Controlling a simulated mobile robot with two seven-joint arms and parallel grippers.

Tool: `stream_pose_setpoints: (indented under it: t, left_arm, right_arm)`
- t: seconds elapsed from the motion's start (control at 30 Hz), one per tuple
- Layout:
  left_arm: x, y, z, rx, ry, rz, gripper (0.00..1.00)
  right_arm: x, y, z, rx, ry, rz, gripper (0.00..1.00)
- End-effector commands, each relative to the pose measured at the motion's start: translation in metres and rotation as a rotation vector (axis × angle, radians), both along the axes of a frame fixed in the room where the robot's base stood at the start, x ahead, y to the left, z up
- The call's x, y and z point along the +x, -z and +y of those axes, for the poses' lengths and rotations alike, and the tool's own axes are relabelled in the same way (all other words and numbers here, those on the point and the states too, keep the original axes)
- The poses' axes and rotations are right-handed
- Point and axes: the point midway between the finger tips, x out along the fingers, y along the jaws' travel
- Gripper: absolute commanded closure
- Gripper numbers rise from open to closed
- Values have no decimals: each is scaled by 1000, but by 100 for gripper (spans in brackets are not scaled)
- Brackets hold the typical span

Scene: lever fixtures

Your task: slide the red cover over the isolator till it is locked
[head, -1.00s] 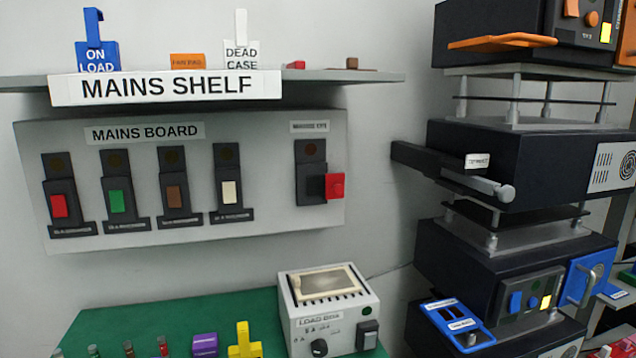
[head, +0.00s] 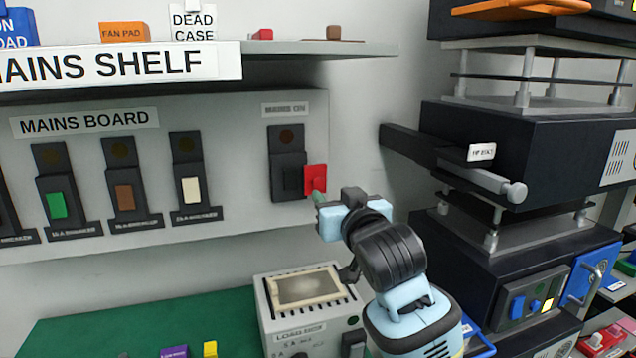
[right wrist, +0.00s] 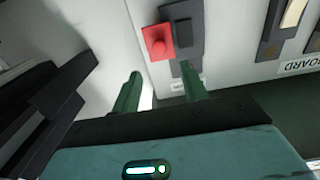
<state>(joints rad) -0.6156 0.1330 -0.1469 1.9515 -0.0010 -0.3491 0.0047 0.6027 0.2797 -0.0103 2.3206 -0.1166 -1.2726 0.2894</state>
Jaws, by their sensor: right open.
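The red cover (head: 315,179) sits at the right side of the dark isolator (head: 287,165) under the "MAINS ON" label, beside its black switch and not over it. In the right wrist view the red cover (right wrist: 158,41) shows a raised round knob, with the isolator (right wrist: 183,30) next to it. My right gripper (head: 320,200) is just below the cover in the head view. In the wrist view its two green fingers (right wrist: 160,92) are apart and empty, short of the cover. My left gripper is not in view.
The mains shelf (head: 330,50) juts out above the board (head: 235,185). A load box (head: 305,290) stands below on the green bench (head: 150,320). Dark stacked equipment (head: 520,150) with a protruding bar (head: 450,165) is at the right.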

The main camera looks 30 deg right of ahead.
Motion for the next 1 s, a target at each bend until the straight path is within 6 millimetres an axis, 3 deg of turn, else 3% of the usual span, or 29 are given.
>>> stream_pose_setpoints:
  t: [0.53, 1.0]
  left_arm:
    - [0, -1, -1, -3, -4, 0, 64]
    - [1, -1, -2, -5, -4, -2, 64]
  right_arm:
    - [63, -1, -15, -1, 0, 0, 56]
    - [74, 0, -18, -1, -1, 0, 56]
